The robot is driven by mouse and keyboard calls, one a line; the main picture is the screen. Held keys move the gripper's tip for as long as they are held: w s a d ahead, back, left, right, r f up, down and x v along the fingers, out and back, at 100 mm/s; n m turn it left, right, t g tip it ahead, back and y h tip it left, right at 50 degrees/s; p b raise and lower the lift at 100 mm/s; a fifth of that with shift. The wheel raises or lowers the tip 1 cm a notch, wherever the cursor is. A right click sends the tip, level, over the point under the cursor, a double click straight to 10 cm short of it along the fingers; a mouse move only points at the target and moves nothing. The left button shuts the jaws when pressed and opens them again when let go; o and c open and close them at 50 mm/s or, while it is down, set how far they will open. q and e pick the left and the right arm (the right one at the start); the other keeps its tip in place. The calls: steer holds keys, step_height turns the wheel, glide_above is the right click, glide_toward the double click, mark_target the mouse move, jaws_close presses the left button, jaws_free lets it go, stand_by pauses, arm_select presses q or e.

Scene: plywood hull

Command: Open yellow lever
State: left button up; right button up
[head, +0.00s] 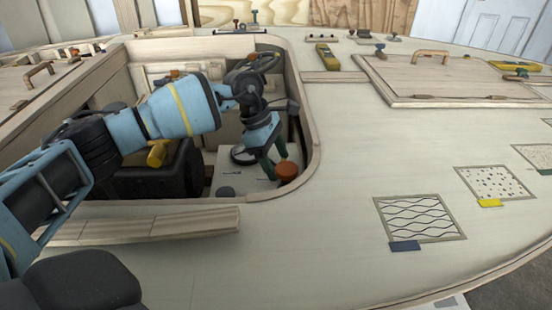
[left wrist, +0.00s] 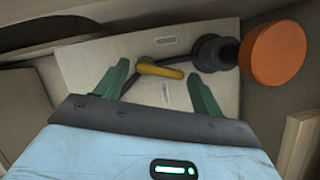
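A yellow lever (left wrist: 160,69) lies across a pale panel (left wrist: 90,60) in the left wrist view, its right end near a dark round pivot (left wrist: 212,53). My left gripper (left wrist: 157,72) is open, with one green finger on each side of the lever. Whether the fingers touch it or are still short of it, I cannot tell. In the head view my left gripper (head: 276,163) points down into the recessed cockpit, and the lever is hidden behind it. My right gripper is not in view.
An orange knob (left wrist: 277,52) on a dark stem stands close to the right; it also shows in the head view (head: 287,170). The cockpit's wooden rim (head: 305,120) curves close around my gripper. A black unit with a yellow handle (head: 157,152) sits left.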

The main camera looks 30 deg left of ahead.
arm_select(q)
steer(key=c, duration=0.7)
steer(key=n+p, duration=0.2)
steer(key=p, duration=0.1)
steer(key=n+t+p, duration=0.1)
steer(key=shift+d+r+y+p, duration=0.3)
steer(key=shift+d+f+n+p, duration=0.1)
steer(key=shift+n+p, duration=0.5)
steer(key=shift+f+t, duration=0.1)
steer(key=shift+t, duration=0.2)
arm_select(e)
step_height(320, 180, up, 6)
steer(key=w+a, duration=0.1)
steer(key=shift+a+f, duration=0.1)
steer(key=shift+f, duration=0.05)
